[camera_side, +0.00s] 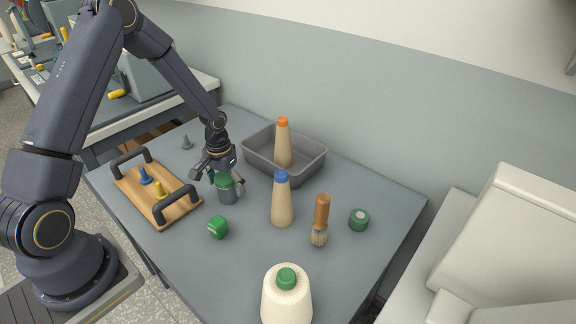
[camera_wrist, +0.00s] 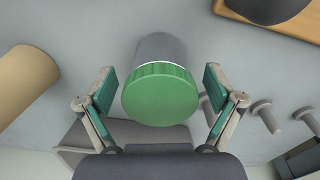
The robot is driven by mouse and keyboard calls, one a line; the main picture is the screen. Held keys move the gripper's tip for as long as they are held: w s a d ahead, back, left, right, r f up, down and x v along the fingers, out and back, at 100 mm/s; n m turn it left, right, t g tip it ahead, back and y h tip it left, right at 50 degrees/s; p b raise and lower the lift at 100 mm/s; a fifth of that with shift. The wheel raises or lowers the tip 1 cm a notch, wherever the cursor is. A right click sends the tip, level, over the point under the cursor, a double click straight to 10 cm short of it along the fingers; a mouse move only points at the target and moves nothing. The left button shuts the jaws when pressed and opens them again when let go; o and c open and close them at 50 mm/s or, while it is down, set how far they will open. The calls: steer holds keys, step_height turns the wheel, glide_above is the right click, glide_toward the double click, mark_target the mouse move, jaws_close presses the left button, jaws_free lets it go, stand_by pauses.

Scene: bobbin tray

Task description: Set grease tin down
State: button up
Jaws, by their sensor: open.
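The grease tin (camera_side: 228,190) is a grey can with a green lid, standing upright on the grey table between the wooden tray and the blue-topped cone. In the wrist view the tin (camera_wrist: 160,93) shows its green lid between the fingers, with its grey side beyond. My gripper (camera_side: 226,186) is over the tin with its fingers on either side. In the wrist view my gripper (camera_wrist: 160,88) is open, with a gap between each finger and the lid. The tin's underside is hidden, but it appears to rest on the table.
A wooden tray (camera_side: 171,215) with black handles is left of the tin. A grey bin (camera_side: 259,163) holding an orange-topped cone (camera_side: 283,145) is behind. A blue-topped cone (camera_side: 282,203), a brush (camera_side: 321,215) and green-marked items (camera_side: 218,227) stand around.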

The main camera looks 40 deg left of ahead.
step_height(320, 180, up, 12)
steer(key=shift+f, duration=0.1)
steer(key=s+d+r+t, duration=0.1)
steer(key=s+d+r, duration=0.1)
steer(key=s+r, duration=0.2)
steer(key=s+d+r+m+t, duration=0.1)
steer(key=s+d+r, duration=0.2)
steer(key=r, duration=0.5)
steer(key=s+d+r+m+t+y, duration=0.1)
steer(key=s+d+r+t, duration=0.1)
steer(key=s+r, duration=0.4)
steer(key=shift+d, duration=0.4)
steer(key=shift+o, duration=0.3)
steer(key=shift+m+t+h, duration=0.3)
steer(key=shift+t+h, duration=0.2)
steer(key=shift+t, duration=0.2)
steer(key=s, duration=0.1)
steer(key=s+d+r, duration=0.1)
steer(key=s, duration=0.1)
steer(key=s+d, duration=0.1)
steer(key=shift+s+r, duration=0.2)
steer(key=shift+s, duration=0.2)
steer(key=shift+o, duration=0.5)
steer(key=shift+s+d, duration=0.15)
steer(key=shift+s, duration=0.1)
